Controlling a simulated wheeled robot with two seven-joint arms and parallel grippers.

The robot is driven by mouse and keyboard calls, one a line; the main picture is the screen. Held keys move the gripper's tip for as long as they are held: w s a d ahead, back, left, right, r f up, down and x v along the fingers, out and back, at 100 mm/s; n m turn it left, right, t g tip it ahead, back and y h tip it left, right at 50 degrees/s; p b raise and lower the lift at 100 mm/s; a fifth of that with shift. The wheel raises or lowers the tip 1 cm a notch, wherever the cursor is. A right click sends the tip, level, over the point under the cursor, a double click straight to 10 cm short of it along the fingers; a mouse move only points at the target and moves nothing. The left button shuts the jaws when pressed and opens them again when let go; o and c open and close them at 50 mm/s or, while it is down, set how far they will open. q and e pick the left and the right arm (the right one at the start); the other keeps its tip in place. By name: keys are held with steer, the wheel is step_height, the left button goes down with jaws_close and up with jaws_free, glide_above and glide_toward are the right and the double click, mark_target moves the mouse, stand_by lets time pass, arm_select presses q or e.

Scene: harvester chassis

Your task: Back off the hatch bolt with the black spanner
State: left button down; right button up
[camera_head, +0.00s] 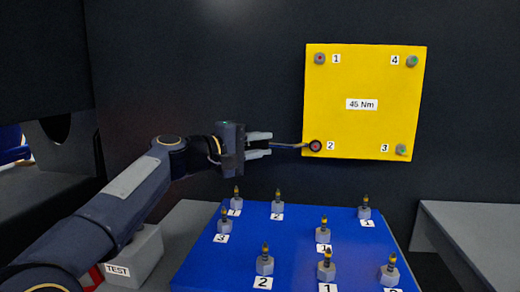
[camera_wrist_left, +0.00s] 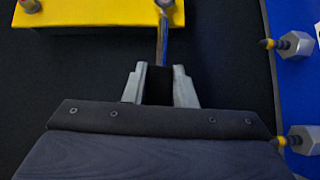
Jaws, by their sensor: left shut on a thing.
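The yellow hatch plate (camera_head: 365,125) is on the dark wall, with numbered bolts at its corners and a "45 Nm" label. Bolt 2 (camera_head: 316,146), with a red centre, is at the lower left corner; the dark ring end of the spanner (camera_head: 290,146) appears to sit around it. How fully it is seated I cannot tell. My left gripper (camera_head: 270,144) is shut on the spanner's handle, left of the bolt. In the left wrist view the spanner (camera_wrist_left: 162,42) runs from the fingers (camera_wrist_left: 160,72) up to the yellow plate (camera_wrist_left: 90,15). My right gripper is not in view.
Bolt 1 (camera_head: 320,58) has a red centre; bolts 4 (camera_head: 412,61) and 3 (camera_head: 401,149) look green. Below, a blue board (camera_head: 300,240) carries several hex pieces with yellow-banded tips. A grey "TEST" box (camera_head: 140,255) stands left. A grey surface (camera_head: 475,235) is at right.

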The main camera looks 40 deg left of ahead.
arm_select(q)
steer(key=shift+f, duration=0.35)
steer(key=shift+r+p, duration=0.5)
